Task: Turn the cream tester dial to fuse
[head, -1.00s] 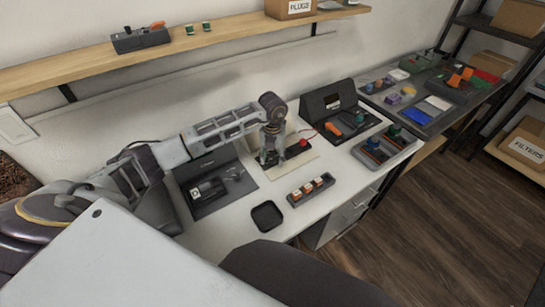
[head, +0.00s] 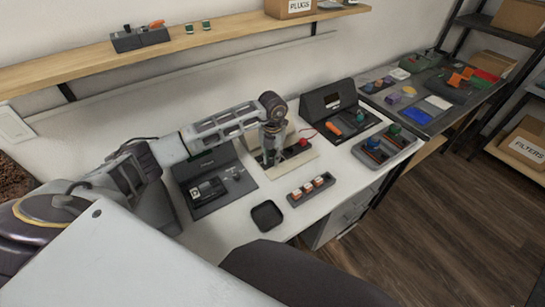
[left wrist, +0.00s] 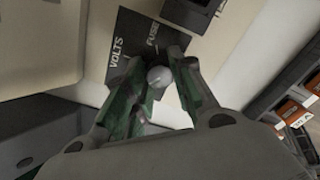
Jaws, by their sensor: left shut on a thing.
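The cream tester (head: 305,160) stands on the white bench below the shelf. My left gripper (head: 268,160) reaches down over its left part. In the left wrist view the left gripper (left wrist: 163,85) has its two fingers on either side of the grey round dial (left wrist: 158,76) and is shut on it. A dark label plate beside the dial carries the words VOLTS (left wrist: 118,52) and FUSE (left wrist: 152,36). The fingers hide part of the dial, and I cannot tell which word it points to. My right gripper is not in view.
A dark panel unit (head: 240,185) stands left of the tester, and a black unit with a small screen (head: 326,112) right of it. A small black tray (head: 267,215) and a rack of small orange-and-white parts (head: 293,195) lie in front. The bench front is otherwise mostly clear.

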